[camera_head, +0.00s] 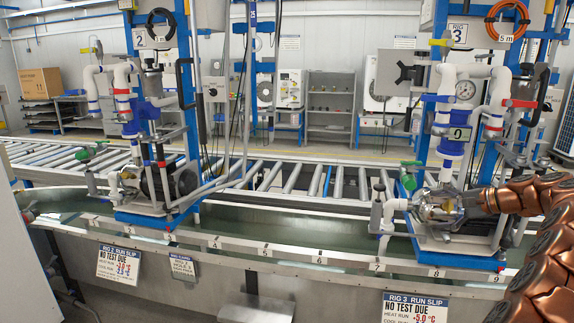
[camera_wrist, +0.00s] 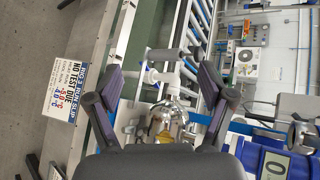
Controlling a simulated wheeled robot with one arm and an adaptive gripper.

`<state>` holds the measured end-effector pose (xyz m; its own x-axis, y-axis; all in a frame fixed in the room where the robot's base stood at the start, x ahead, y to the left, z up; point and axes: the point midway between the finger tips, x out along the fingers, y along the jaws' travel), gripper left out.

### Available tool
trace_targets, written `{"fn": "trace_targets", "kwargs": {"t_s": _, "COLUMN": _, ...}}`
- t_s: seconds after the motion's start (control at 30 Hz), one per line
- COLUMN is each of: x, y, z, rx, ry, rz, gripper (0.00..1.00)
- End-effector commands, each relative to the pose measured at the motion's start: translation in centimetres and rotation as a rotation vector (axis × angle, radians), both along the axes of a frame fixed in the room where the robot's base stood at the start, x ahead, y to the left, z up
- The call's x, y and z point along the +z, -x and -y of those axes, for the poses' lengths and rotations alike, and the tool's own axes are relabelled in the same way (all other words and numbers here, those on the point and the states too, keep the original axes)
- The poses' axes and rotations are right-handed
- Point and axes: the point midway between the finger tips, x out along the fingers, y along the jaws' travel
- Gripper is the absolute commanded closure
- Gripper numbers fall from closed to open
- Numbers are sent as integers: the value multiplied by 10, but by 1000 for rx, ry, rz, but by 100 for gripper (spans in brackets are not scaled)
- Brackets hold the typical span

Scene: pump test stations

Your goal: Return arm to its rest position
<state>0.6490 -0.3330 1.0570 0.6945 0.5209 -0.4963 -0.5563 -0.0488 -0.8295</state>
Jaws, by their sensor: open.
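My gripper (camera_wrist: 160,82) is open in the wrist view, its two dark fingers spread wide. Nothing is held between them. A metal pump fitting with brass-coloured parts (camera_wrist: 166,124) shows beyond and between the fingers; I cannot tell whether they touch it. In the head view, my copper-coloured arm comes in from the right edge and reaches to the pump (camera_head: 437,208) at the foot of rig 3. The gripper's fingers cannot be made out there.
Rig 3's white pipes (camera_head: 447,120) and blue frame stand close to my arm. Rig 2 (camera_head: 150,120) stands at left. A metal trough (camera_head: 290,215) and a roller conveyor (camera_head: 285,178) run across. A run slip (camera_head: 415,308) hangs at the front.

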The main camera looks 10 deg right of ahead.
Motion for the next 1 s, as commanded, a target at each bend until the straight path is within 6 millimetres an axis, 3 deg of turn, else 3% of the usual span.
{"fn": "trace_targets", "kwargs": {"t_s": 0.03, "x": 11, "y": 0, "z": -26, "rx": 43, "ry": 10, "rz": -4, "gripper": 19}}
{"fn": "trace_targets", "kwargs": {"t_s": 0.1, "x": 15, "y": 1, "z": -59, "rx": 101, "ry": 24, "rz": -23, "gripper": 19}}
{"fn": "trace_targets", "kwargs": {"t_s": 0.27, "x": 26, "y": 15, "z": -130, "rx": 227, "ry": 72, "rz": -57, "gripper": 19}}
{"fn": "trace_targets", "kwargs": {"t_s": 0.5, "x": 31, "y": 55, "z": -225, "rx": 414, "ry": 172, "rz": -115, "gripper": 19}}
{"fn": "trace_targets", "kwargs": {"t_s": 0.8, "x": 24, "y": 133, "z": -315, "rx": 634, "ry": 331, "rz": -191, "gripper": 19}}
{"fn": "trace_targets", "kwargs": {"t_s": 1.0, "x": 12, "y": 195, "z": -352, "rx": 768, "ry": 454, "rz": -245, "gripper": 19}}
